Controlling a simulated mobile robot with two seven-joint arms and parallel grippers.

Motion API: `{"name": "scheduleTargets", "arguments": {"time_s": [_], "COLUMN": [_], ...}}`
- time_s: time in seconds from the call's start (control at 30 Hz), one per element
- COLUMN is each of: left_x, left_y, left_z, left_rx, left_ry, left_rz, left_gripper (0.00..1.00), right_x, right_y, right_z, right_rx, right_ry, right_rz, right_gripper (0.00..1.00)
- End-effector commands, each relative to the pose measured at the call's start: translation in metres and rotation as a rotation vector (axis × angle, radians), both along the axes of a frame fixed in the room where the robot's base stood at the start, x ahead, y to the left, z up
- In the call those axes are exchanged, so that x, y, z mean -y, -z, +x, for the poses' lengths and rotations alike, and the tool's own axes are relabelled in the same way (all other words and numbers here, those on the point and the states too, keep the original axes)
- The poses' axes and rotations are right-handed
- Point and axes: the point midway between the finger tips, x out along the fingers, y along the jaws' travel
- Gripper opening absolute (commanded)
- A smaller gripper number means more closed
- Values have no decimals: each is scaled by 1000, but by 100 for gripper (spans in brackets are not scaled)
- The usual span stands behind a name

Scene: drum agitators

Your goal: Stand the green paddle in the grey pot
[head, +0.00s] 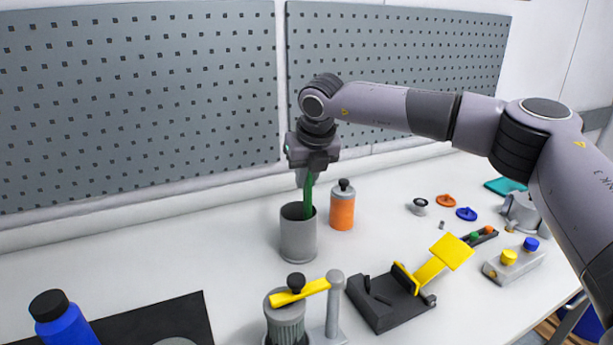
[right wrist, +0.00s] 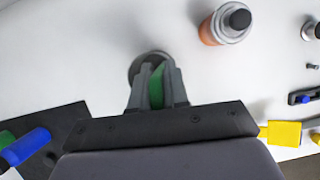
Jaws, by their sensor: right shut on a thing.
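The grey pot (head: 298,238) stands upright on the white table, below my right arm's hand. The green paddle (head: 308,195) hangs upright from my right gripper (head: 305,178), with its lower end at the pot's mouth. Whether that end touches the pot's floor is hidden by the pot's wall. In the right wrist view the gripper (right wrist: 156,88) is shut on the green paddle (right wrist: 157,87), and the pot (right wrist: 143,62) shows partly behind the fingers. My left gripper is not in view.
An orange bottle (head: 342,210) stands close to the pot's right. A grey jar with a yellow bar (head: 288,305) and a black fixture with a yellow flap (head: 390,300) are in front. A blue bottle (head: 62,320) stands front left. Table left of the pot is clear.

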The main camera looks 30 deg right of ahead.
Motion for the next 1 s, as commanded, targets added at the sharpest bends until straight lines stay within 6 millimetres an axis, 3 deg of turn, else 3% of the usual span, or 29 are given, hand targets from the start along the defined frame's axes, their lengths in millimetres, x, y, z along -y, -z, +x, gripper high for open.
{"name": "scheduleTargets", "arguments": {"time_s": [0.43, 0.47, 0.5, 0.53, 0.83, 1.0], "left_x": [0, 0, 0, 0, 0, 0], "left_y": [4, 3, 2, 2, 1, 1], "left_z": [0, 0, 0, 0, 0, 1], "left_rx": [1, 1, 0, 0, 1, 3], "left_ry": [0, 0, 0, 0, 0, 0], "left_rz": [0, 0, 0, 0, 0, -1], "left_gripper": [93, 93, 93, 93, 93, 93], "right_x": [0, 0, 0, 0, 0, -1], "right_y": [11, 10, 9, 9, 7, -5], "right_z": [0, 0, 0, 0, 0, -4], "right_rx": [0, 0, 0, 0, 0, 5], "right_ry": [1, 1, 1, 1, 1, 1], "right_rz": [1, 1, 1, 1, 1, 3], "right_gripper": [0, 21, 34, 40, 40, 40]}}
